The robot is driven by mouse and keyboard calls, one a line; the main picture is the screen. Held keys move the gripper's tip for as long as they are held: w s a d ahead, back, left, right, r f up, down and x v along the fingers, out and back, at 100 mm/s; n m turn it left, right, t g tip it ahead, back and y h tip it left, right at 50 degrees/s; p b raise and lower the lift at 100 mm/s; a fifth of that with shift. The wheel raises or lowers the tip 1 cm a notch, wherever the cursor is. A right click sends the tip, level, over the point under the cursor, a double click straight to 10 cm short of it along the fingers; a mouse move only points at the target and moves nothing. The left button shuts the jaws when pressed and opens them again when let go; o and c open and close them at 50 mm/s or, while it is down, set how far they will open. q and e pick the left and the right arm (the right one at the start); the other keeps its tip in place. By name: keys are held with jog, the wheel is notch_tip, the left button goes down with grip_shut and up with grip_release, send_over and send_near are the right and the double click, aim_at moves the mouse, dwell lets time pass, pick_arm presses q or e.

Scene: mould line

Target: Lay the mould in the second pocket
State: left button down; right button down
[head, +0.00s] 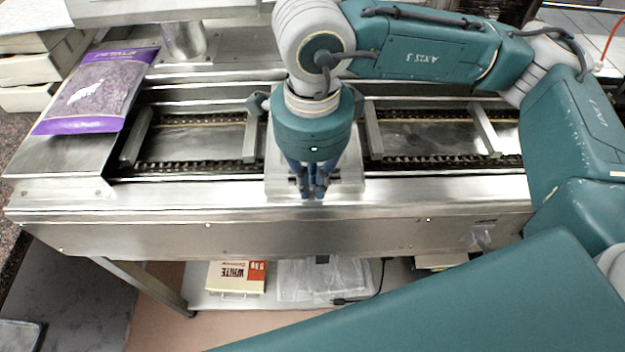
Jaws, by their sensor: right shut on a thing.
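My right gripper (312,192) points down over the middle of the line and is shut on the mould. The mould (345,184) is a pale, see-through, flat plate, partly hidden behind the gripper. Its near edge overlaps the front rail in the picture; I cannot tell its exact height above the line. The line (190,140) has metal crossbars that divide it into pockets. The mould is over the pocket between the crossbar on its left (251,138) and the one on its right (373,133). That pocket is mostly hidden. My left gripper is not in view.
The pockets on both sides of the mould look empty. A shelf below holds a WHITE box (236,277) and a clear bin (325,280).

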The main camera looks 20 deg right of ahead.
jog(key=c, duration=1.7)
grip_release()
jog(key=shift+c, duration=0.2)
notch_tip(320, 180, up, 12)
jog(key=shift+s, duration=0.2)
jog(key=shift+a, duration=0.1)
